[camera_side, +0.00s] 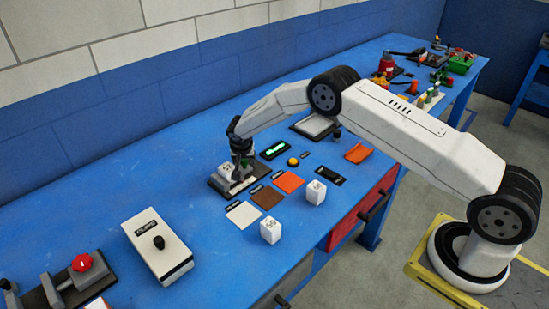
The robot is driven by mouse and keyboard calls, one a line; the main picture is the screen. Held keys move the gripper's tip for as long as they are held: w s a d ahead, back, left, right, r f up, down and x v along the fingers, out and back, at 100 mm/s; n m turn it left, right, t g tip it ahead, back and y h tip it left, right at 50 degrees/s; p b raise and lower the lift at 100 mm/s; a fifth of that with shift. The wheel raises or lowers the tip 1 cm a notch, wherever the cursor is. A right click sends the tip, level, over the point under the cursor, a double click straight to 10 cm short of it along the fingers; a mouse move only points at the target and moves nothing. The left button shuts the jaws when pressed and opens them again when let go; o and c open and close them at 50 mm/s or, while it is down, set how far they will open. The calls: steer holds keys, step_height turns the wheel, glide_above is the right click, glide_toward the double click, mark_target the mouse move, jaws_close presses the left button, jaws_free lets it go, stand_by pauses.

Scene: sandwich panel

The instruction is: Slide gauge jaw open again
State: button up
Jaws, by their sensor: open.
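The gauge appears to be the dark base plate (217,186) with a pale block (226,174) on it, left of the middle of the blue table. My gripper (242,165) points down over this fixture, right at its block, with its fingers open. The fingers and the arm's end hide part of the fixture, so the jaw and its position cannot be made out. A small green part shows beside the fingertips. I cannot tell whether the fingers touch the jaw.
White, brown and orange pads (267,198) lie right of the fixture. Two white cubes (270,231) (316,192) stand in front. A dark display (273,150), yellow button (293,162) and grey tray (316,126) sit behind. A knobbed white box (150,236) stands front left.

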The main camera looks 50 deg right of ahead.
jaws_close()
stand_by(1.4)
